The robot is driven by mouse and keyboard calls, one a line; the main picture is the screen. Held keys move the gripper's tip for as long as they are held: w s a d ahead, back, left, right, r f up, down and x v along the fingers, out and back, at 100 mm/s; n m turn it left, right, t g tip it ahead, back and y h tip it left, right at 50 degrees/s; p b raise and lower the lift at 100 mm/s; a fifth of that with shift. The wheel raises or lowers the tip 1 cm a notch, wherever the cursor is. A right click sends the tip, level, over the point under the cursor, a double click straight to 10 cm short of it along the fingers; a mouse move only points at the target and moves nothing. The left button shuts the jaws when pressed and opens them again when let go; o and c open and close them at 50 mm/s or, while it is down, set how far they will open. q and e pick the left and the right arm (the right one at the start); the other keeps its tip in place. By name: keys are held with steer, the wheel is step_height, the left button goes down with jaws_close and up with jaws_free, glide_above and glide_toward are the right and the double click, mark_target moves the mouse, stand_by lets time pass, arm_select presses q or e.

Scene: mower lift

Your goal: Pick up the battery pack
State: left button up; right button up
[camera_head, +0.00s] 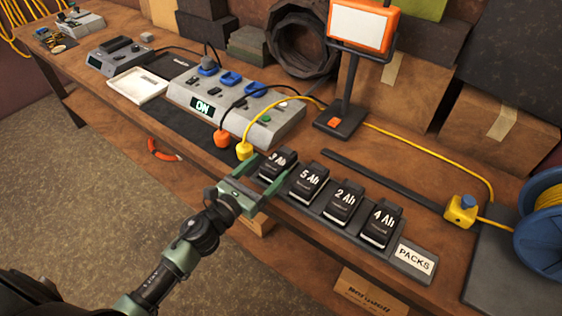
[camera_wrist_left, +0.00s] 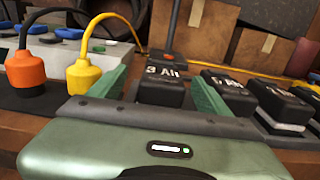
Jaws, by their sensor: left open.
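Several black battery packs stand in a row on a dark tray labelled PACKS (camera_head: 402,262) along the bench's front edge. They are marked 3 Ah (camera_head: 277,161), 5 Ah (camera_head: 309,182), 2 Ah (camera_head: 343,203) and 4 Ah (camera_head: 380,225). My left gripper (camera_head: 262,172) is open at the left end of the row, its green fingers pointing at the 3 Ah pack. In the left wrist view the 3 Ah pack (camera_wrist_left: 162,86) shows ahead between the two fingers. Contact cannot be told. My right gripper is not in view.
An orange plug (camera_head: 222,138) and a yellow plug (camera_head: 244,150) stand just left of the 3 Ah pack. Behind are a grey power unit (camera_head: 270,128) reading ON and a lamp stand (camera_head: 340,118). A blue cable reel (camera_head: 543,225) is at the right.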

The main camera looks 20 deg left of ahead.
mark_target(279, 159)
arm_select(q)
steer(key=shift+w+d+r+p, duration=0.15)
steer(key=shift+w+d+p, duration=0.1)
steer(key=shift+w, duration=0.2)
steer(key=shift+w+d+r+p, duration=0.1)
steer(key=shift+w+d+p, duration=0.15)
steer(key=shift+w, duration=0.15)
steer(key=x, duration=0.2)
steer(key=shift+w+d+f, duration=0.2)
steer(key=shift+w+f, duration=0.1)
steer(key=shift+w, duration=0.25)
steer(key=shift+s, duration=0.1)
steer(key=shift+c, duration=0.9)
jaws_close()
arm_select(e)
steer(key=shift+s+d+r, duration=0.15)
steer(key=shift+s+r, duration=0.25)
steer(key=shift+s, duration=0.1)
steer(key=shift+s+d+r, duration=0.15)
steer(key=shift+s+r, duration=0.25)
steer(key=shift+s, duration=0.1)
